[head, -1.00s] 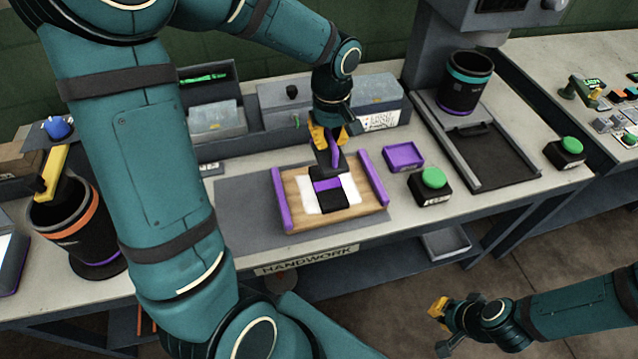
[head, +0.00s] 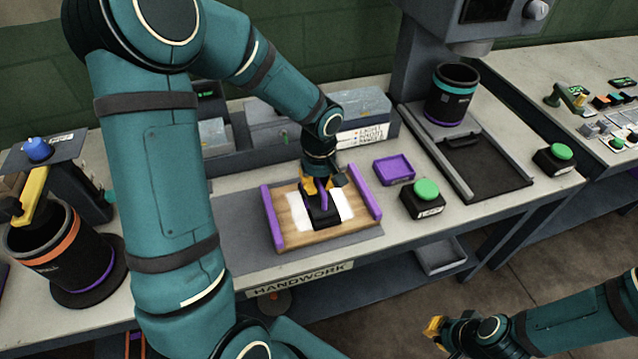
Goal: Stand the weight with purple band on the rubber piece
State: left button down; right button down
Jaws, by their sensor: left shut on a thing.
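My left gripper (head: 320,184) is shut on the dark weight with purple band (head: 323,199), low over the wooden board. The black rubber piece (head: 327,219) lies on the white patch (head: 298,211) of the board (head: 292,236), between two purple rails. The weight looks upright and is over the rubber piece, hiding much of it. I cannot tell whether the weight's underside touches the rubber. My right gripper (head: 436,333) is low at the lower right, away from the bench; its fingers are too small to read.
A purple tray (head: 394,171) and a green button box (head: 424,200) stand right of the board. A black cup with teal band (head: 453,95) stands at the back right. A black cup with orange band (head: 62,262) is at the left. Grey bins (head: 262,128) stand behind the board.

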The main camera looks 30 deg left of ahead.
aim_at(319, 182)
pick_arm(q)
jog(key=shift+r, duration=0.15)
jog(key=c, duration=1.1)
grip_release()
jog(key=shift+f, duration=0.2)
jog(key=shift+c, duration=0.2)
jog(key=shift+r, duration=0.1)
jog(key=shift+r, duration=0.35)
notch_tip(319, 182, up, 11)
jog(key=p, duration=0.2)
jog(key=shift+r, duration=0.2)
